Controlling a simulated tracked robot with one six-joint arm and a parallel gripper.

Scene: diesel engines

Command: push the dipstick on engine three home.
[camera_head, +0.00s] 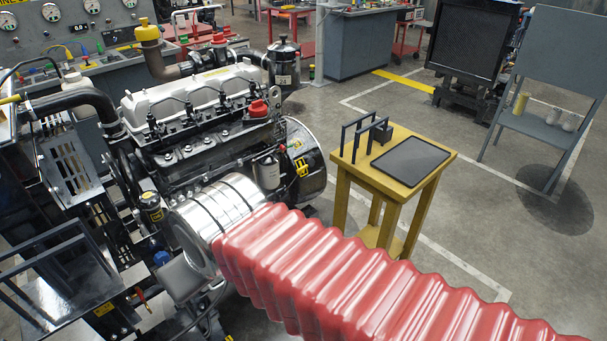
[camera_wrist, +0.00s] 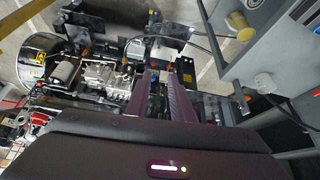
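The engine (camera_head: 195,120), with a pale grey top cover, stands left of centre in the head view. It also shows in the wrist view (camera_wrist: 105,85), at upper left. I cannot pick out the dipstick for certain in either view, and no engine number is readable. My gripper (camera_wrist: 164,76) shows in the wrist view as two dark purplish fingers with a narrow gap between them. No held thing can be made out in the gap. The fingers point toward the engine's side; whether they touch anything is unclear. My red arm sleeve hides part of the engine's lower right in the head view.
A wooden table (camera_head: 443,156) with a black tray (camera_head: 411,160) stands right of the engine. A gauge panel (camera_head: 70,25) is behind at left, and a dark metal frame (camera_head: 50,280) at lower left. Open floor lies right of the table.

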